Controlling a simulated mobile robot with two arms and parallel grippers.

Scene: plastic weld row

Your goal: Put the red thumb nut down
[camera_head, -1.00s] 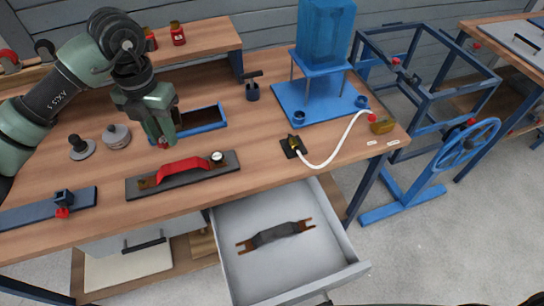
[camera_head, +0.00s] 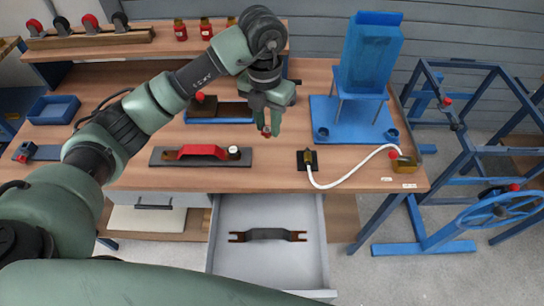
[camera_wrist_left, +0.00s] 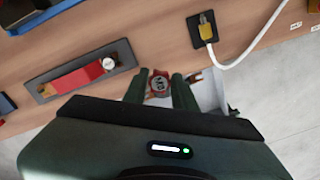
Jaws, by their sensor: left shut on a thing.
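The red thumb nut (camera_head: 266,132) is between the fingertips of my left gripper (camera_head: 267,128), which is shut on it. In the left wrist view the nut (camera_wrist_left: 160,82) shows as a red ring with a grey centre between the two dark green fingers. The gripper points down over the wooden workbench (camera_head: 290,182), right of the dark plate with the red handle (camera_head: 203,152) and left of the small black plate with the yellow connector (camera_head: 307,157). I cannot tell the nut's exact height above the wood. My right gripper is not in view.
A blue tray (camera_head: 240,121) lies just behind the gripper. A blue hopper stand (camera_head: 355,122) stands to the right, with a white hose (camera_head: 350,172) in front. An open drawer (camera_head: 270,265) below holds a dark handle (camera_head: 268,234). Bare wood lies between the red-handle plate and connector.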

